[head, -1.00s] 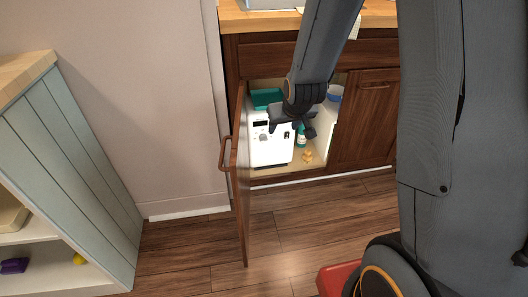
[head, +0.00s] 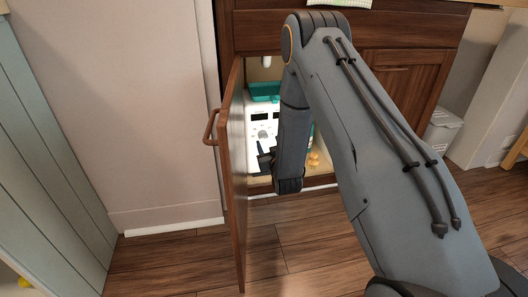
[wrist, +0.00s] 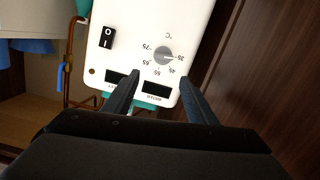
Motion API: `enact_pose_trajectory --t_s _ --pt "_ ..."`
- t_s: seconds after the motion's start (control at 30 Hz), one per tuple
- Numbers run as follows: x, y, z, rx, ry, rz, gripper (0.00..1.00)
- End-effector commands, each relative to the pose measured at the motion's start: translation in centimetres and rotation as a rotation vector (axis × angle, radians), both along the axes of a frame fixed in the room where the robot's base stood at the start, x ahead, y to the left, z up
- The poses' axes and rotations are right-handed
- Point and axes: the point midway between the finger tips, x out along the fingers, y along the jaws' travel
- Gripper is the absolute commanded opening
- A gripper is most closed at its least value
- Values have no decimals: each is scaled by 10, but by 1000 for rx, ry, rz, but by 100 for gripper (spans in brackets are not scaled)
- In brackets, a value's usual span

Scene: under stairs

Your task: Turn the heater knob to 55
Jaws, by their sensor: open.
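The white heater (head: 259,111) stands inside the open under-counter cabinet. In the wrist view its front panel (wrist: 190,25) appears upside down. The round grey knob (wrist: 163,56) sits within a dial marked 35 to 75 °C, and its pointer seems to face the 35 mark at the right. My gripper (wrist: 160,84) is open and empty, with one finger on either side of the picture below the knob, over the dark display windows. The knob lies between and just beyond the fingertips; I see no contact. In the head view my arm hides part of the heater, and the gripper (head: 265,161) is small.
The open cabinet door (head: 236,170) stands close at the left of my gripper. A black rocker switch (wrist: 107,38) is on the panel. Teal items (head: 265,91) are behind the heater. A small yellow-orange figure (head: 314,159) stands at the cabinet's right.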

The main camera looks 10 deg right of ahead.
Motion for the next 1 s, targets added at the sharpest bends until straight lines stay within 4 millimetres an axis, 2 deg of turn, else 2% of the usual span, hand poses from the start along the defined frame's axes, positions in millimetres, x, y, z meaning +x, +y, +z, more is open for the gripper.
enact_pose_trajectory --t_s 0.03,0.2,0.37,0.8,1.0 --pt "4 0 -20 -4 -28 1 52" --pt "8 0 -38 -11 -100 0 52" --pt "13 0 -40 -13 -123 1 52" --pt "74 0 -40 -13 -121 1 52" --pt "85 0 -39 -13 -118 0 52"
